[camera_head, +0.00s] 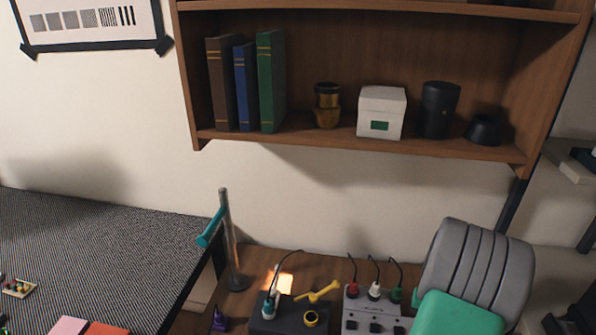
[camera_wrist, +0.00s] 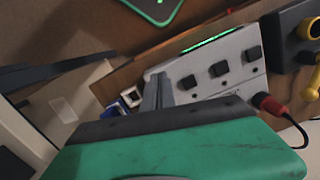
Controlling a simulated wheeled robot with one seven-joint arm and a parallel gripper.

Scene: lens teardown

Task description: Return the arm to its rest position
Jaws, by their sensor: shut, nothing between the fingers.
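My gripper (camera_wrist: 159,84) shows in the wrist view as two thin grey fingers, closed together and with nothing between them. Behind them is my green and black hand. The fingers overlap the left end of a grey control box (camera_wrist: 205,68) with black knobs; I cannot tell how far apart they are. In the head view my grey and green arm fills the lower right, and the fingertips are hidden. The same control box (camera_head: 372,312) shows just left of my arm, with red, white and green plugs on top.
A dark box (camera_head: 290,322) with a yellow lever stands left of the control box. A metal post (camera_head: 229,240) with a teal arm rises farther left. A wooden shelf (camera_head: 360,146) with books, a white box and black cylinders hangs above. A patterned mat (camera_head: 95,250) lies left.

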